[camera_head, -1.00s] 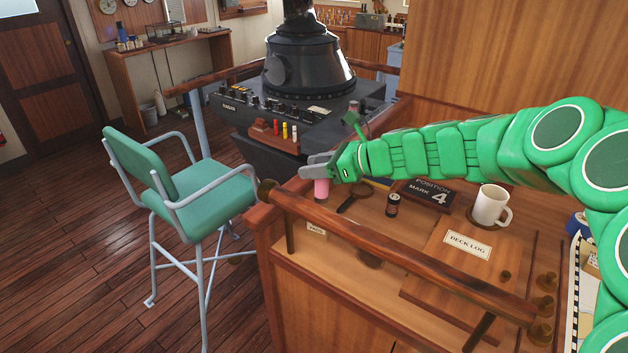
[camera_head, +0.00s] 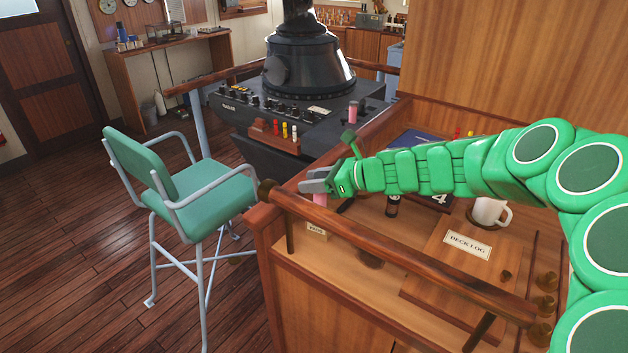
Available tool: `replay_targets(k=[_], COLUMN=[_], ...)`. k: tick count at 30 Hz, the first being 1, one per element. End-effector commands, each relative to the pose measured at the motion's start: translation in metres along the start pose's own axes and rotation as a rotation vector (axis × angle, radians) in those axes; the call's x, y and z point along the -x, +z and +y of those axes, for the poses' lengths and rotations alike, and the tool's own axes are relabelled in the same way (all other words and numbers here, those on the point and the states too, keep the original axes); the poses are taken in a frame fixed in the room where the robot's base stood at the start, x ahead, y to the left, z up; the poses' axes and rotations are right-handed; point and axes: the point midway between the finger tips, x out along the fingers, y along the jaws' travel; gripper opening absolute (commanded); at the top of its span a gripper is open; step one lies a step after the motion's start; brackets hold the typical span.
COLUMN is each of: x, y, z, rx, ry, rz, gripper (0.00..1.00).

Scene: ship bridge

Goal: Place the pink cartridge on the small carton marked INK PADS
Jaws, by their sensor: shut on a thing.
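The pink cartridge (camera_head: 320,199) is in my gripper (camera_head: 317,186) at the left end of the chart desk, its lower end hidden behind the wooden rail. My gripper is shut on it from above, and only a short pink part shows below the jaws. The small carton (camera_head: 317,231) shows below the rail, almost straight under the cartridge in the picture. Only "PADS" reads on its label. The rail covers the carton's top, so I cannot tell whether the cartridge touches it.
The wooden rail (camera_head: 395,254) runs along the desk's front edge. A dark small bottle (camera_head: 393,206), a white mug (camera_head: 490,212) and the DECK LOG board (camera_head: 462,255) lie to the right. A green chair (camera_head: 208,194) stands left, beside the desk.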

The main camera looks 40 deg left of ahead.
Motion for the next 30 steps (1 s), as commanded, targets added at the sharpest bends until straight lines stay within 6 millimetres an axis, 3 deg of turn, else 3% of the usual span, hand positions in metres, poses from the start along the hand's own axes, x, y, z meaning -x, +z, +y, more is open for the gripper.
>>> replay_targets(k=[1,6,17,30], x=[0.000,0.000,0.002,0.055], y=[-0.001,-0.001,0.002,0.002], z=[0.000,0.000,0.000,-0.001], rx=[0.000,0.000,0.000,0.000], ry=[0.000,0.000,0.000,-0.002], rz=[0.000,0.000,0.000,0.000], gripper=[0.41,0.66,0.66,0.66])
